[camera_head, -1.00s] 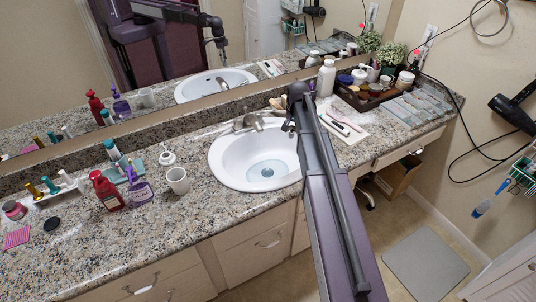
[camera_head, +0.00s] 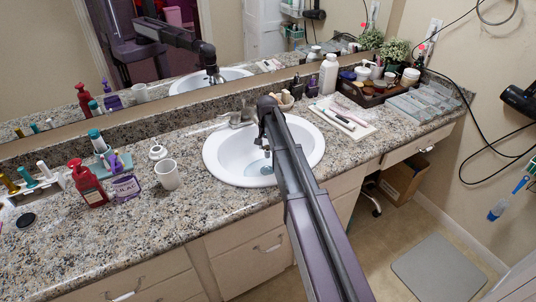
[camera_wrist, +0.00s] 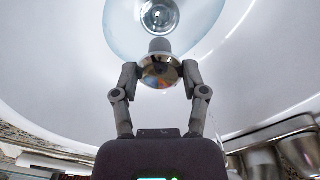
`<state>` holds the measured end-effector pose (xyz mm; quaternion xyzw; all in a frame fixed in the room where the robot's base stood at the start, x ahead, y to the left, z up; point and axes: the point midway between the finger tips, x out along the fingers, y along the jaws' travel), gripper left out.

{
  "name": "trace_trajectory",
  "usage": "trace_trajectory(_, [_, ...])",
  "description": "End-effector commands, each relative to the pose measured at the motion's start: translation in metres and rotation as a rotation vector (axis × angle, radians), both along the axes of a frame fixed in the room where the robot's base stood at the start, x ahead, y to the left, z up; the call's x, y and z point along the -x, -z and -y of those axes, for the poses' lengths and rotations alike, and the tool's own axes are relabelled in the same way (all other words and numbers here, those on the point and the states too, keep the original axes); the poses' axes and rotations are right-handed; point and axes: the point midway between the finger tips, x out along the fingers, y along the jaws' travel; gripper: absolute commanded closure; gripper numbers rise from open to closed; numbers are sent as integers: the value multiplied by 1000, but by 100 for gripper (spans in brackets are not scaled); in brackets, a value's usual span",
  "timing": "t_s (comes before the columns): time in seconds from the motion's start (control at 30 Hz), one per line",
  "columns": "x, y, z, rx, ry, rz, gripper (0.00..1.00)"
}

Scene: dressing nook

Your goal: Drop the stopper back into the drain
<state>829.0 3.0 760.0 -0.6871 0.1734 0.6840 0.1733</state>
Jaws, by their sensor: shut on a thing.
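The stopper (camera_wrist: 161,72), a shiny metal disc with a grey stem, is held between the two fingers of my gripper (camera_wrist: 160,78) in the wrist view. The round metal drain (camera_wrist: 160,15) shows just beyond the stopper, at the top of that view, with a visible gap between them in the picture. The white sink basin (camera_head: 225,154) holds a small pool of bluish water around the drain. In the head view my gripper (camera_head: 267,150) hangs over the basin, and my arm hides part of the bowl. The stopper is too small to make out there.
The faucet (camera_head: 240,118) stands behind the basin, partly hidden by my arm. A white mug (camera_head: 167,175) and a red pump bottle (camera_head: 88,184) stand left of it. A paper with pens (camera_head: 343,118) and a dark tray (camera_head: 372,99) lie to the right.

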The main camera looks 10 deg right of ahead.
Motion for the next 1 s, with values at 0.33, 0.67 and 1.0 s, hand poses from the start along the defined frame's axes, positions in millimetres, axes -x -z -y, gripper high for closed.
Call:
trace_trajectory(0.33, [0, 5, -1, 1, -2, -5, 92])
trace_trajectory(0.67, [0, 8, -2, 0, -2, -4, 92])
trace_trajectory(1.0, [0, 25, -2, 0, -2, -4, 92])
